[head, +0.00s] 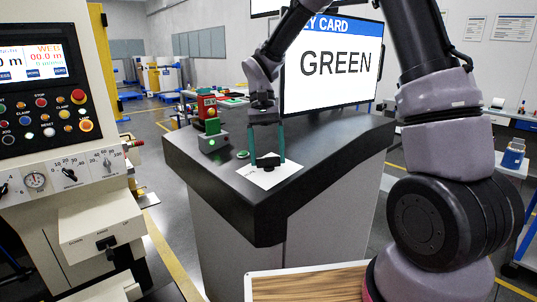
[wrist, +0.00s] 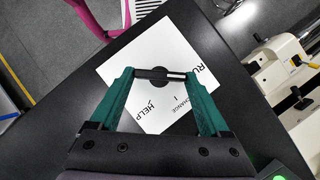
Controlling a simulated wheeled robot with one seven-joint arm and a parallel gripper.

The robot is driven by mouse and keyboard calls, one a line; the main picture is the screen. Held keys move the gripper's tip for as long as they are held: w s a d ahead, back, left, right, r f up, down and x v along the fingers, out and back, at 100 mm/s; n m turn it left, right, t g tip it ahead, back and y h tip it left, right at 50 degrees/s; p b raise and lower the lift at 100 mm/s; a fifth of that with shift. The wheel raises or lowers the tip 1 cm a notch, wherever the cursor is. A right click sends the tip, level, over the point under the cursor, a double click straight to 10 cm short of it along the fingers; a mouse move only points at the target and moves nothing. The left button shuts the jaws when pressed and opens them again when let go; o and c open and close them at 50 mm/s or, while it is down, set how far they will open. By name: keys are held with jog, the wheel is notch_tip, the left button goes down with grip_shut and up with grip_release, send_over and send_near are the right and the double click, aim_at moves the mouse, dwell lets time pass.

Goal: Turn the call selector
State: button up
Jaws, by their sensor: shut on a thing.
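The call selector is a black knob with a bar handle (wrist: 158,73) on a white label plate (wrist: 165,50). The plate also shows on the dark sloped console top in the head view (head: 272,178). My gripper (head: 267,158) reaches down from above with its teal fingers at the two ends of the bar. In the wrist view my gripper (wrist: 160,75) is shut on the knob. A pale stripe on the bar points right, toward lettering starting "RU". "CHANGE" and "HELP" are printed nearer the gripper. The far part of the plate is blank or hidden.
A screen (head: 331,62) behind the console reads "GREEN". A green button (head: 242,154) and a small box with a green light (head: 213,142) sit left of the plate. A machine panel (head: 40,90) stands at left. A wooden surface (head: 310,287) is in front.

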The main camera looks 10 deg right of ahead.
jog(key=shift+a+n+h, duration=0.15)
jog(key=shift+n+h, duration=0.55)
jog(key=shift+n, duration=0.5)
jog(key=o, duration=1.2)
jog(key=shift+w+r, duration=0.1)
jog(key=v, duration=1)
jog(key=shift+w+a+r, duration=0.15)
jog(key=shift+r, duration=0.1)
jog(key=s+d+r+m+t+y, duration=0.1)
jog(key=s+d+r+t, duration=0.2)
jog(key=s+d+t, duration=0.1)
jog(key=s+d+r+m+t+y, duration=0.1)
jog(key=s+d+r+m+t, duration=0.1)
jog(key=s+d, duration=0.4)
jog(key=s+d+r+m+t+y, duration=0.1)
jog(key=s+d+r+t, duration=0.3)
jog(key=d, duration=0.5)
jog(key=shift+s+d+r+t+y, duration=0.15)
jog(key=shift+s+t+y, duration=0.05)
jog(key=shift+s+t, duration=0.35)
jog(key=shift+s+d+r+t+y, duration=0.1)
jog(key=shift+s+d+t+y, duration=0.1)
jog(key=shift+s+t, duration=0.4)
